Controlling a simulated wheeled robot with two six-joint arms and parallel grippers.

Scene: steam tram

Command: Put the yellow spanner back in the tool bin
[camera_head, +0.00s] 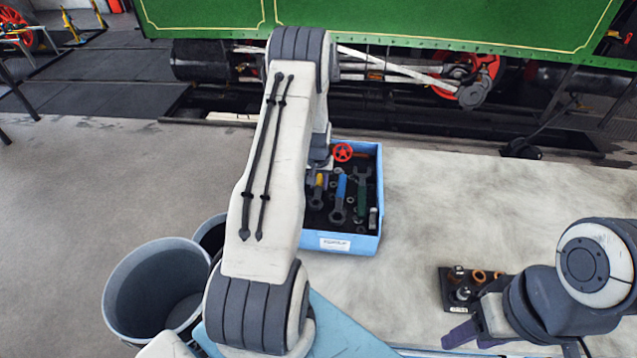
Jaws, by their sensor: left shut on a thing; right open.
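The yellow spanner (318,182) shows as a small yellow part over the left side of the bin, just below my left gripper (319,168). My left arm crosses in front, so most of that gripper and part of the spanner are hidden. The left gripper is shut on the spanner; I cannot tell whether the spanner touches the slot. My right gripper (478,338) is open and empty at the lower right, partly cut off by the picture edge.
The bin also holds a blue spanner (340,191), a green spanner (361,192) and a red handwheel (343,152). A dark tray of small parts (458,284) lies near my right gripper. Grey buckets (150,290) stand left. The green tram (400,22) is behind. The worktop between bin and tray is clear.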

